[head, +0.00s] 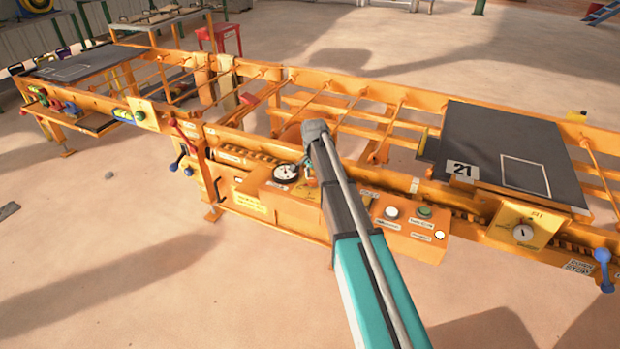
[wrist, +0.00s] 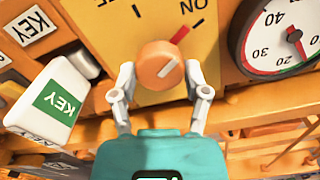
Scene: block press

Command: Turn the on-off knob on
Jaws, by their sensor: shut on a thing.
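The on-off knob (wrist: 158,62) is a round orange dial with a white line on its face, on a yellow plate (wrist: 112,25) in the wrist view. A red pointer at its upper right edge points toward the dark tick beside the "ON" label (wrist: 188,5), which appears upside down. My gripper (wrist: 161,80) has one finger on each side of the knob and is shut on it.
A round gauge (wrist: 290,35) with a red needle is right of the knob in the wrist view. A white and green KEY tag (wrist: 55,103) hangs at the left. In the head view, white and green buttons (head: 424,212) are right of my arm.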

